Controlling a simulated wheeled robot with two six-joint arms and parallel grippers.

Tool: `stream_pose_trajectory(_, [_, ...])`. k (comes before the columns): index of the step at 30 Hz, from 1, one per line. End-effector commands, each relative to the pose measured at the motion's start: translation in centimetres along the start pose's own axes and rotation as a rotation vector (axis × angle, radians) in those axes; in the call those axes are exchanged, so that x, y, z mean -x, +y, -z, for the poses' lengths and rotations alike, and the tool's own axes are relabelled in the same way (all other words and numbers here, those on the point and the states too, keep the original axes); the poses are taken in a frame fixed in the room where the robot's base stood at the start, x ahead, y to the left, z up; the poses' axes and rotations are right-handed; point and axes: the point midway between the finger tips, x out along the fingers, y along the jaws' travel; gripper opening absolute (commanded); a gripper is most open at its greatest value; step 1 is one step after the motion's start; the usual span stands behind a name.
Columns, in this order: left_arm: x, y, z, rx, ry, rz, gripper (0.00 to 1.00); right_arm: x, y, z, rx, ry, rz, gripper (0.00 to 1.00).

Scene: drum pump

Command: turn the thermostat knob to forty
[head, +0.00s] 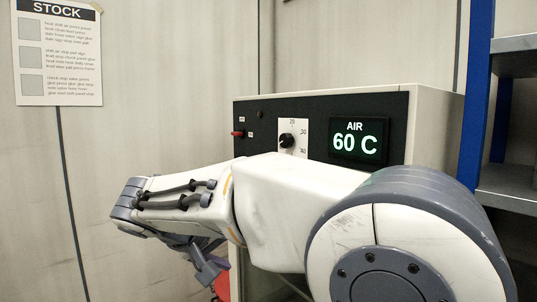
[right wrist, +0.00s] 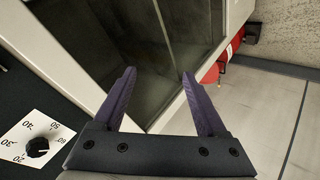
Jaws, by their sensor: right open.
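The thermostat knob (head: 286,141) is a small black knob on a white dial plate (head: 293,127) on the black panel. In the right wrist view the knob (right wrist: 37,147) is at the lower left, with numbers from 20 to 60 around it. Its pointer is too small to read surely. The display (head: 357,142) reads AIR 60 C. My right gripper (head: 207,265) is below and left of the panel, pointing down, apart from the knob. In the right wrist view its fingers (right wrist: 158,73) are spread and empty. My left gripper is not in view.
A red switch (head: 238,134) sits left of the dial. The cabinet's dark glass front (right wrist: 125,35) lies beyond my right fingers. A red object (right wrist: 228,58) is beside the cabinet. A blue-post shelf (head: 508,182) stands at right; a STOCK sheet (head: 58,50) hangs at left.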

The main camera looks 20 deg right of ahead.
Motion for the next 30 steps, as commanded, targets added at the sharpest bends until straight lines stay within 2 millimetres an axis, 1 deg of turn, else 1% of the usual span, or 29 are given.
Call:
stream_pose_trajectory(1, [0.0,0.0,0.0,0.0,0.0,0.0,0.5,0.6,1.9,3.7,-0.126,0.066,-0.106,0.74])
stream_pose_trajectory(3, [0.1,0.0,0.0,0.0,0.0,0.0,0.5,1.9,4.9,7.6,-0.309,0.165,-0.244,0.74])
stream_pose_trajectory(6, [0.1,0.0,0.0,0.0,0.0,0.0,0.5,4.2,8.5,11.4,-0.553,0.302,-0.399,0.74])
stream_pose_trajectory(9, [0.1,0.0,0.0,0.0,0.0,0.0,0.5,6.3,11.1,13.3,-0.745,0.413,-0.506,0.74])
stream_pose_trajectory(13, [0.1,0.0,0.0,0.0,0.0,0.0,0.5,8.0,12.8,14.3,-0.891,0.503,-0.58,0.74])
stream_pose_trajectory(15, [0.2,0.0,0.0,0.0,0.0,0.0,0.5,8.3,13.4,14.4,-0.925,0.524,-0.597,0.74])
stream_pose_trajectory(17, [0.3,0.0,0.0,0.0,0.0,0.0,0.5,8.1,13.9,14.6,-0.935,0.53,-0.603,0.74])
stream_pose_trajectory(20, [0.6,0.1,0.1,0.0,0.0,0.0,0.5,7.2,14.9,14.8,-0.936,0.53,-0.604,0.74])
stream_pose_trajectory(27, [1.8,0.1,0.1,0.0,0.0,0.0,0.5,4.0,18.1,15.6,-0.932,0.529,-0.603,0.74])
stream_pose_trajectory(30, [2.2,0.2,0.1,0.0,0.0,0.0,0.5,2.8,19.1,15.8,-0.932,0.529,-0.601,0.74])
